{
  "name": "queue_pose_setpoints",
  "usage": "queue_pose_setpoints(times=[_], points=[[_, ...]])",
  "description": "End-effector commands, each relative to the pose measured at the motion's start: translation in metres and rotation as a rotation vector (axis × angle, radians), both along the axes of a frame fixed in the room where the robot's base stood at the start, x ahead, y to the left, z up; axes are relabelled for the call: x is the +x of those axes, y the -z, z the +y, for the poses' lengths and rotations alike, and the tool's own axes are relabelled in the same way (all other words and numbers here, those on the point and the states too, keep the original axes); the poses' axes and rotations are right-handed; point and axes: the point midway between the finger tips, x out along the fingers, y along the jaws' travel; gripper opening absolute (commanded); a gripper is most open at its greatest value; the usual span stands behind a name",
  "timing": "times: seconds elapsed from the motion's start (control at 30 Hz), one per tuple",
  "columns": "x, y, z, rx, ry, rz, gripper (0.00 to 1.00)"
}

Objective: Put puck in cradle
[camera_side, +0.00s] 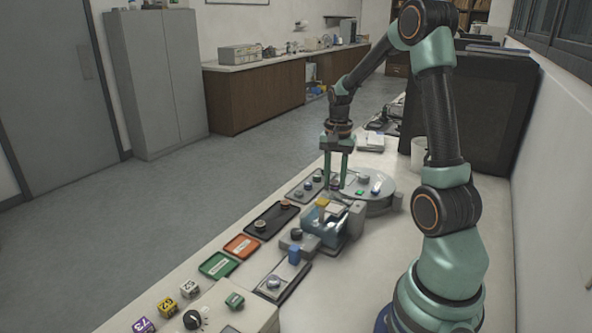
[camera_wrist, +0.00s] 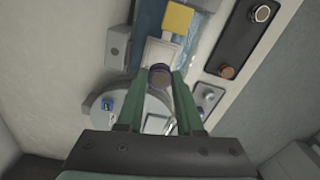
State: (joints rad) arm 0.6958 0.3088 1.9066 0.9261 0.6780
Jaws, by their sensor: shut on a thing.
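My gripper (camera_side: 338,187) points down between the grey tray and the round turntable, beyond the press. In the wrist view my gripper (camera_wrist: 161,74) is shut on a puck (camera_wrist: 160,79), round, with a brownish top and purple side, held between the fingertips. In the side view the puck is too small to make out clearly. The press (camera_side: 325,222) has a bluish clear guard and a yellow block (camera_side: 322,202); the yellow block also shows in the wrist view (camera_wrist: 177,17). I cannot tell for certain which part is the cradle.
The round turntable (camera_side: 380,195) carries several small pieces. A dark tray (camera_side: 271,224) holds two pucks. A grey tray (camera_side: 291,197) holds several small round pieces. Orange (camera_side: 241,247) and green (camera_side: 218,265) trays and numbered cubes (camera_side: 168,307) line the bench's left edge.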

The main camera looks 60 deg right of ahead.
Motion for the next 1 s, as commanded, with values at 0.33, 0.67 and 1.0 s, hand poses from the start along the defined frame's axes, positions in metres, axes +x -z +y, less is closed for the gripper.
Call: queue_pose_setpoints(times=[0.33, 0.67, 1.0], points=[[-0.001, 0.037, 0.001, 0.003, 0.0, 0.004, 0.0], [0.0, 0.059, 0.0, -0.001, 0.0, -0.001, 0.0], [0.0, 0.064, 0.0, 0.001, 0.0, 0.0, 0.0]])
